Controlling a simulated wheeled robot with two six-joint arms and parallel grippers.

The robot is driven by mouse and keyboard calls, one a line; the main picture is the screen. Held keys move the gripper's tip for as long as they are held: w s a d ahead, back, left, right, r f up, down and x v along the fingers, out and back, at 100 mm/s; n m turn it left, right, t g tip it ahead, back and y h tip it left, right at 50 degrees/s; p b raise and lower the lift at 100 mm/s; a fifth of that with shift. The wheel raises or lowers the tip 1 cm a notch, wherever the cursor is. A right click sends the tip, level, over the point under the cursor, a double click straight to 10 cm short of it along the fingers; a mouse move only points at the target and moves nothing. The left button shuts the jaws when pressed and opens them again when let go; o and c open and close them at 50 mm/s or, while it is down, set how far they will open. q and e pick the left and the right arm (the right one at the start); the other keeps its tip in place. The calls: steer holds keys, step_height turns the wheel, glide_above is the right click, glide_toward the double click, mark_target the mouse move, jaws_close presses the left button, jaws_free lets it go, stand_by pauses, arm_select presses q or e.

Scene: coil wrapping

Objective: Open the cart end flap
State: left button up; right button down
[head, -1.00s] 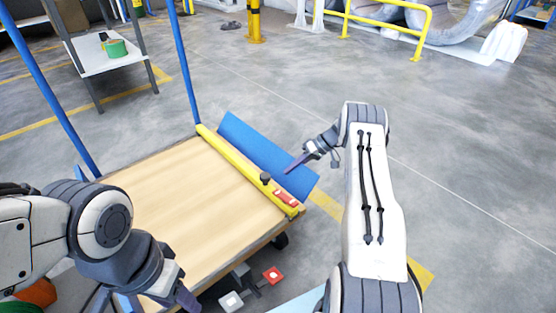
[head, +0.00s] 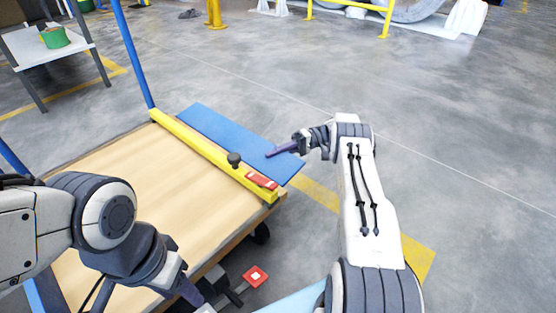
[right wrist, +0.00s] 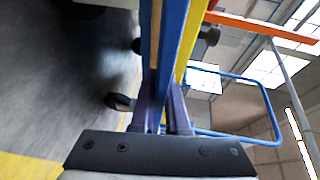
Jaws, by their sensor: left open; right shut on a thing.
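The cart end flap (head: 225,130) is a blue panel along the far right edge of the cart's wooden deck (head: 150,195). It lies folded outward, about level with the deck, beyond a yellow bar (head: 205,148). A red latch (head: 262,181) and a black knob (head: 234,160) sit on the bar. My right gripper (head: 270,153) is shut on the flap's outer edge. In the right wrist view its two fingers (right wrist: 165,112) are on either side of the blue panel (right wrist: 175,55). My left gripper (head: 192,298) is open and empty over the deck's near edge.
A blue post (head: 132,55) rises at the cart's far corner. A red pedal (head: 255,276) stands out low by the near side. The floor right of the flap is clear.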

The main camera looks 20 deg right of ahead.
steer(key=shift+w+a+f, duration=0.15)
steer(key=shift+a+f, duration=0.05)
steer(key=shift+f, duration=0.05)
steer(key=shift+a, duration=0.1)
steer(key=shift+w+a+r, duration=0.1)
steer(key=shift+a, duration=0.1)
steer(key=c, duration=0.9)
jaws_free()
steer(key=shift+d, duration=0.15)
steer(key=shift+r, duration=0.1)
